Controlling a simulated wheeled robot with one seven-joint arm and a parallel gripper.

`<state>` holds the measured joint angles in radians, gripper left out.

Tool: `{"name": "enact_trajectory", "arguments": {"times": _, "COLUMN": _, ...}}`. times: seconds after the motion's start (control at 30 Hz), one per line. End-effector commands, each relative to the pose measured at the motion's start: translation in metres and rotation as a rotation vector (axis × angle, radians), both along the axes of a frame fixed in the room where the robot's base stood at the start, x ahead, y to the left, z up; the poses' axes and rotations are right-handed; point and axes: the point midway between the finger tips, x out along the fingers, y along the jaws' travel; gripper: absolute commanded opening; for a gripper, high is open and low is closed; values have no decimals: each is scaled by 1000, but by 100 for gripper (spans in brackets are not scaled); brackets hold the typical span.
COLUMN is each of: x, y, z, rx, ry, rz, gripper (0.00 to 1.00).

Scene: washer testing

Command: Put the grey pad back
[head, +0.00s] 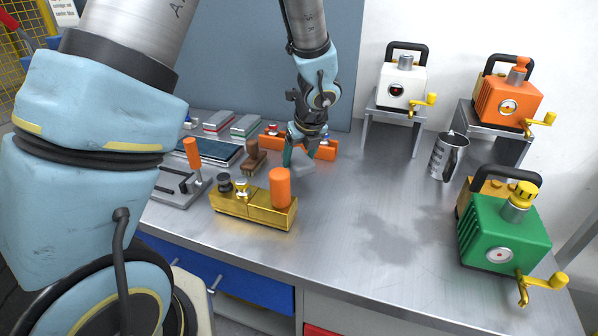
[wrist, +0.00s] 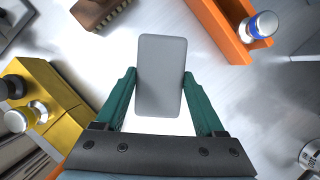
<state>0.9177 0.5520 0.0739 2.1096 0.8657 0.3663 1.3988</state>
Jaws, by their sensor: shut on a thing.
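The grey pad (wrist: 161,75) is a rounded rectangular block. It sits between the two green fingers of my gripper (wrist: 160,100), which are shut on its sides in the wrist view. In the head view the pad (head: 303,163) shows as a small grey shape under my gripper (head: 297,155), above the steel bench behind the brass block. My arm hides part of the gripper there. I cannot tell how far the pad is above the bench.
A brass block (head: 258,208) with an orange handle, a brown brush (head: 254,158) and an orange rack (head: 325,150) with bottles stand close by. White, orange and green machines (head: 503,240) stand right. The bench middle is clear.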

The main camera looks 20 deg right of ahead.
Motion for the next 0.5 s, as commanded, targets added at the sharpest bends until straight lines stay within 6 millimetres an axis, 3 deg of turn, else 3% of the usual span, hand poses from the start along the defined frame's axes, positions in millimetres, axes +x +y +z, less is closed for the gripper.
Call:
{"name": "enact_trajectory", "arguments": {"times": 0.3, "x": -1, "y": 1, "z": -37, "rx": 5, "ry": 1, "rz": -1, "gripper": 19}}
{"name": "enact_trajectory", "arguments": {"times": 0.5, "x": 0, "y": 0, "z": -40, "rx": 0, "ry": 0, "rz": 1, "gripper": 19}}
